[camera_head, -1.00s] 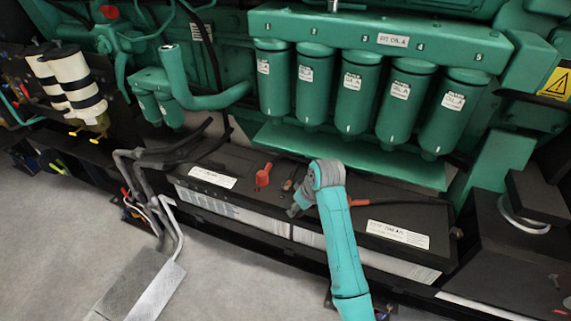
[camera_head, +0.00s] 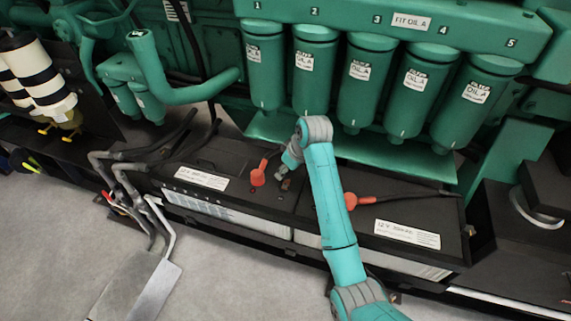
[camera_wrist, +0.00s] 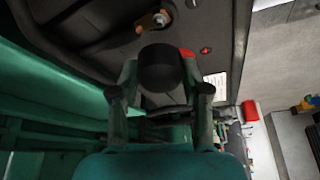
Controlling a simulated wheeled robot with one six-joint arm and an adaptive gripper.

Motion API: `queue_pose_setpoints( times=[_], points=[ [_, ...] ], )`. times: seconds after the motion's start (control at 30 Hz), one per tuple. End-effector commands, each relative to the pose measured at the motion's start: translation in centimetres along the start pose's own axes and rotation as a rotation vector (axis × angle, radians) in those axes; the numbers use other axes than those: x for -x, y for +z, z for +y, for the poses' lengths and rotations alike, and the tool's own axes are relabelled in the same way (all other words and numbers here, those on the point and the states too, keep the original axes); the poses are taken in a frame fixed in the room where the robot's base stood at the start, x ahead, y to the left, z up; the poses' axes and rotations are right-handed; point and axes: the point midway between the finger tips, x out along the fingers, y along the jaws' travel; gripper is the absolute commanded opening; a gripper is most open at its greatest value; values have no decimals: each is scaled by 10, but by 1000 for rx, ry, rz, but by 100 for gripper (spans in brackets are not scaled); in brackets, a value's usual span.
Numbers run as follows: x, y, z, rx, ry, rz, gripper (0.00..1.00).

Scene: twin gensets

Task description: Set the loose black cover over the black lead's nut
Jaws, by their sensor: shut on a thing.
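My gripper (camera_wrist: 160,78) is shut on the loose black cover (camera_wrist: 158,66), a round dark cap between the two fingertips in the wrist view. In the head view my gripper (camera_head: 281,174) is small over the batteries, and I cannot make out the cover there. A bare terminal with a metal nut (camera_wrist: 162,18) and a copper-coloured lug shows at the top of the wrist view, apart from the cover. It looks like the black lead's end. In the head view a small brownish spot (camera_head: 286,184) beside my gripper may be this terminal.
Red covers sit on the left battery (camera_head: 258,175) and the right battery (camera_head: 351,200). A row of green oil filters (camera_head: 360,85) stands close behind my arm. Grey pipes (camera_head: 125,170) rise at the left. Open floor (camera_head: 215,270) lies in front.

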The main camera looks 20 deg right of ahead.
Motion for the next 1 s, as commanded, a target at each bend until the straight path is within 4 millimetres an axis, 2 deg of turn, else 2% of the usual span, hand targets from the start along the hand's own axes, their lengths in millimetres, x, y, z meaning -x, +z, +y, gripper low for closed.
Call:
queue_pose_setpoints(
  times=[0.2,0.43,1.0],
  points=[
    [-18,8,0,-1,-1,-3,23],
    [-31,13,0,-1,0,-1,23],
    [-36,15,0,0,0,0,23]
  ],
)
